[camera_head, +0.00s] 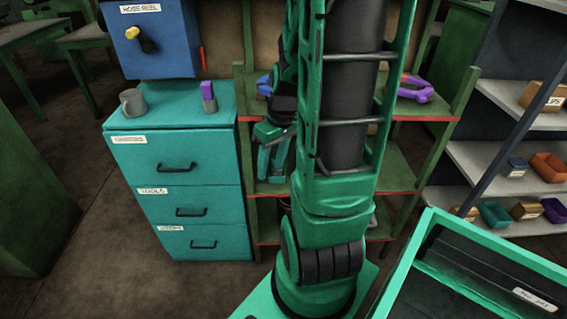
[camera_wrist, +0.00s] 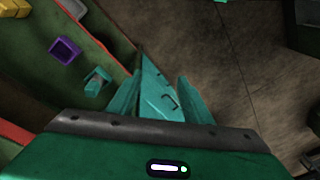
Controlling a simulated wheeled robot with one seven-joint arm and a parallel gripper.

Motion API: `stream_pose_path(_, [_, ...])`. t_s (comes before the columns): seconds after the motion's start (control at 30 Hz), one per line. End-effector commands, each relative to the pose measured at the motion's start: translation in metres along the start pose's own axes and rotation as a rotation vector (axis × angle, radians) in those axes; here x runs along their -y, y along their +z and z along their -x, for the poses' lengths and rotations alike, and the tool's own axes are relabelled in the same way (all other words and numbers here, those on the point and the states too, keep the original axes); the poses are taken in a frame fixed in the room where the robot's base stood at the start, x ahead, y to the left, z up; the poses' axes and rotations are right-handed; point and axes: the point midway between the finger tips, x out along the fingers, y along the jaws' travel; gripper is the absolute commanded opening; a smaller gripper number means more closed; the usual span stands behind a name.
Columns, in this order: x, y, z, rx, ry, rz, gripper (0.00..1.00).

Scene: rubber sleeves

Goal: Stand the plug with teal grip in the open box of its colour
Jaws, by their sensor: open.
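My gripper (camera_head: 270,160) hangs in front of the green shelf unit, right of the teal drawer cabinet. In the wrist view its teal fingers (camera_wrist: 158,100) are apart, with nothing between them but the cabinet front beyond. A small teal piece (camera_wrist: 97,80) sits on the green shelf left of the fingers, apart from them; I cannot tell whether it is the teal-grip plug or a box. A teal open box (camera_head: 494,214) stands on the grey rack at right. I cannot clearly make out a teal-grip plug in the head view.
A grey mug (camera_head: 132,102) and a purple-topped block (camera_head: 208,96) stand on the teal cabinet (camera_head: 180,125). A purple open box (camera_wrist: 65,50) is on the green shelf. Orange (camera_head: 548,168) and purple (camera_head: 555,210) boxes share the rack. A teal-rimmed bin (camera_head: 490,245) is at front right.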

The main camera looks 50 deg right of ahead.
Motion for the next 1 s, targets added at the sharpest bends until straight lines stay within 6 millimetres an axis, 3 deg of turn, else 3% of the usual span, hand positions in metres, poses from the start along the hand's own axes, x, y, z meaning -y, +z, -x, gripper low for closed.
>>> stream_pose_path(0.2, [0.031,0.036,0.055,0.058,0.089,-0.183,0.45])
stream_pose_path(0.4, [0.052,0.072,0.089,0.079,0.125,-0.364,0.45])
stream_pose_path(0.6, [0.063,0.092,0.102,0.090,0.130,-0.463,0.45])
stream_pose_path(1.0, [0.064,0.095,0.104,0.092,0.130,-0.476,0.45])
